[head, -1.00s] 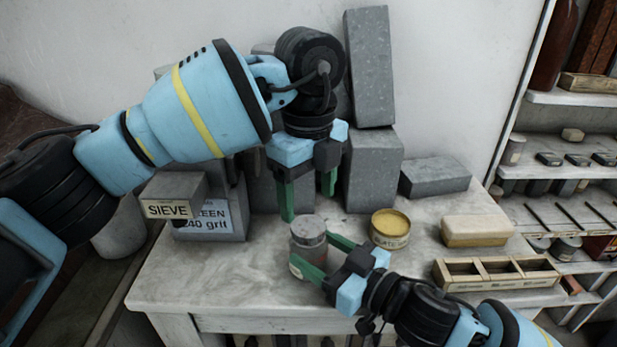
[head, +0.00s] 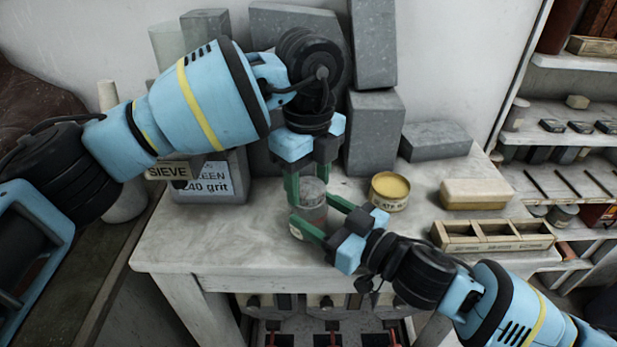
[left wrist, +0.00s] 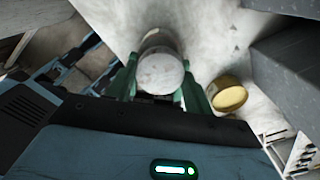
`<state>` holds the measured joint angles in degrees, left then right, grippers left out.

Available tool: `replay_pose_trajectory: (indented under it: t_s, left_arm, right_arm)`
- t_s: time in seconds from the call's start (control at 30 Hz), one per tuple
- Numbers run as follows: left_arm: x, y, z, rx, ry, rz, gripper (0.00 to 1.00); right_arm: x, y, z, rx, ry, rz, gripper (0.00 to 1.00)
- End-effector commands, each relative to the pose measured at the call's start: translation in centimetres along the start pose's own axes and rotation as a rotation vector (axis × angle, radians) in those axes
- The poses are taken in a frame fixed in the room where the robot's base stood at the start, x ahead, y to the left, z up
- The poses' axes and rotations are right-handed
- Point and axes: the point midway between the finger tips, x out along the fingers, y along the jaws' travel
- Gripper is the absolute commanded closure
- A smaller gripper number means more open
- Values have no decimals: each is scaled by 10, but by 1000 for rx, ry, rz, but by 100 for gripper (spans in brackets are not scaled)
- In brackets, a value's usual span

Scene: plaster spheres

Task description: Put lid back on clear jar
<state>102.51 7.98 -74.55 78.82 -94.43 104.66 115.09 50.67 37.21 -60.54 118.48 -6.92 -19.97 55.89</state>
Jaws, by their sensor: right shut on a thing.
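The clear jar (head: 314,215) stands near the table's front edge, with reddish contents and a pale label low on its side. A grey round lid (head: 312,187) appears to sit on its top; it shows as a pale disc in the left wrist view (left wrist: 160,73). My right gripper (head: 318,217) is shut on the jar from the right side. My left gripper (head: 307,188) points down over the jar; its green fingers (left wrist: 158,82) are apart, on either side of the lid. I cannot tell whether they touch it. The left fingers partly hide the lid's edge.
A cream block (head: 487,194) and a wooden divided tray (head: 493,235) lie to the right. The table's left front (head: 215,240) is clear.

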Motion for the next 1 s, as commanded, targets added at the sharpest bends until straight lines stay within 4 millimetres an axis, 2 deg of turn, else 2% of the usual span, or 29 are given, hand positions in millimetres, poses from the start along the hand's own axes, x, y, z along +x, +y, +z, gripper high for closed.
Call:
replay_pose_trajectory:
  t_s: [0.03, 0.13, 0.27, 0.37, 1.0]
  left_arm:
    - [0, 0, 0, 0, 0, 0, 64]
    - [0, 0, 0, 0, 0, 0, 76]
    - [0, 0, 0, 16, -1, 0, 77]
    - [0, 0, 0, 95, -1, 0, 77]
    - [0, 0, 0, 1138, -2, -1, 77]
  right_arm:
    - [0, 0, 0, 0, 0, 0, 100]
    - [0, 0, 0, 0, 0, 0, 100]
    - [0, 0, 0, 0, 0, 0, 100]
    - [0, 0, 0, 0, 0, 0, 100]
    - [0, 0, 0, 0, 0, 0, 100]
